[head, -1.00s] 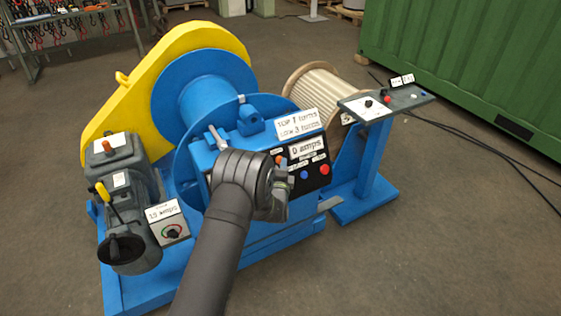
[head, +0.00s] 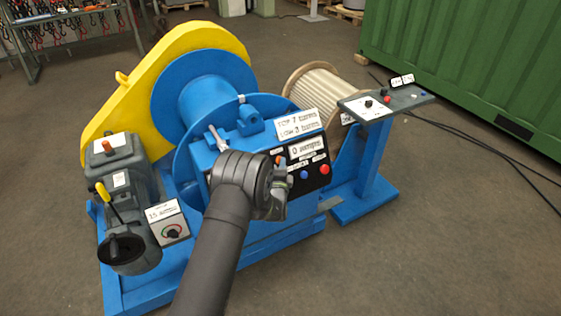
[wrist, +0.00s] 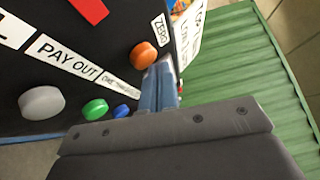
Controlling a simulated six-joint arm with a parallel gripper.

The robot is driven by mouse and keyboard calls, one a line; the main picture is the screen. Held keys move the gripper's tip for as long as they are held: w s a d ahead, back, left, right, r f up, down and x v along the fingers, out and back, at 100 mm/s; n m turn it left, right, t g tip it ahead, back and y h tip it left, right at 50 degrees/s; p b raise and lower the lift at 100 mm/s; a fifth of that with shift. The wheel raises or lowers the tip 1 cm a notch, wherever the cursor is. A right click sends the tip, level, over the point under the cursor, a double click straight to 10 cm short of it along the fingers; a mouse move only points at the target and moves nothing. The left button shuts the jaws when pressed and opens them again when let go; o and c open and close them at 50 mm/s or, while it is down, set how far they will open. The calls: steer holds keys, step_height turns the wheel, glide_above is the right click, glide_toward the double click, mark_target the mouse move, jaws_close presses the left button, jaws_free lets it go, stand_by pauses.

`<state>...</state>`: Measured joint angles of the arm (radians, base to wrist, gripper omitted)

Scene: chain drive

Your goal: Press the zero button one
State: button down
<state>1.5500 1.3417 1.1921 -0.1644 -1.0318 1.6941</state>
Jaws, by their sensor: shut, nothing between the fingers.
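The orange button (wrist: 143,55), beside a small "ZERO" label (wrist: 161,28), sits on the dark panel face in the wrist view. It also shows in the head view as a small orange spot (head: 278,160) left of the amps display, just above my gripper. My gripper (wrist: 162,66) is shut and empty. Its fingertips point at the panel right beside the orange button and overlap its lower right edge in the picture. I cannot tell whether they touch it. In the head view my gripper (head: 281,180) is in front of the panel and hides part of it.
A grey button (wrist: 41,102), a green button (wrist: 95,109) and a small blue button (wrist: 121,111) sit on the same panel. A red button (head: 325,169) and a blue button (head: 304,174) show on it in the head view. A side console (head: 410,99) stands to the right.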

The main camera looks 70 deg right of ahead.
steer(key=shift+w+d+f, duration=0.2)
steer(key=shift+w+d, duration=0.1)
stand_by(1.4)
steer(key=shift+s+a, duration=0.1)
steer(key=shift+s+a+r, duration=0.4)
steer(key=shift+s+a, duration=0.05)
steer(key=shift+a, duration=0.05)
steer(key=shift+s+a+r, duration=0.55)
steer(key=shift+s+a, duration=0.25)
steer(key=shift+s+a+r, duration=0.55)
steer(key=shift+s+a, duration=0.25)
steer(key=shift+s+a+r, duration=0.45)
steer(key=shift+s+a, duration=0.15)
steer(key=shift+s+a+r, duration=0.4)
steer(key=shift+s+a, duration=0.15)
steer(key=shift+s, duration=0.05)
